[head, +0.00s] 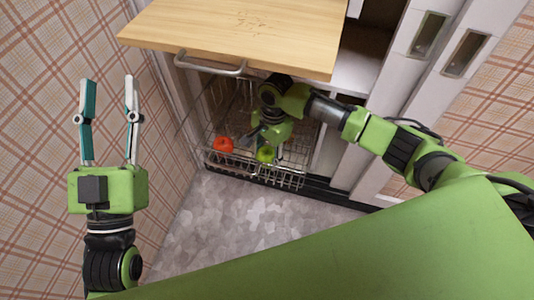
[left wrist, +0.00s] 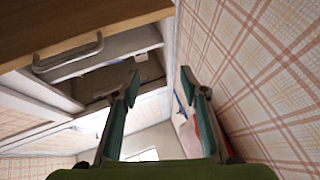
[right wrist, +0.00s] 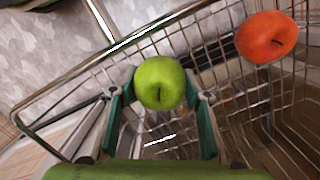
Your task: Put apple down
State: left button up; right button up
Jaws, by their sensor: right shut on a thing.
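A green apple (right wrist: 160,84) is between the fingers of my right gripper (right wrist: 160,100), which is shut on it. In the right wrist view the apple is over a wire rack (right wrist: 70,90); I cannot tell whether it touches the wires. In the head view the green apple (head: 266,154) is low at the front of the rack, below my right gripper (head: 268,140). A red apple (head: 223,144) sits in the rack to its left and also shows in the right wrist view (right wrist: 266,37). My left gripper (head: 108,80) is raised, open and empty.
A wooden counter (head: 240,25) overhangs the rack, with a metal handle (head: 210,66) at its front. White cabinetry (head: 365,65) stands to the right. A plaid wall (head: 40,150) is close to my left gripper. Grey floor (head: 225,220) in front is clear.

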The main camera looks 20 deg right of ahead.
aim_at(267, 151)
jog(key=shift+f, duration=0.3)
jog(key=o, duration=1.2)
pick_arm(q)
jog(key=shift+w+f+g, duration=0.25)
jog(key=shift+f+g, duration=0.1)
jog(key=shift+f, duration=0.2)
jog(key=shift+w+f+g, duration=0.25)
jog(key=shift+f+g, duration=0.1)
jog(key=shift+f, duration=0.2)
jog(key=shift+r, duration=0.1)
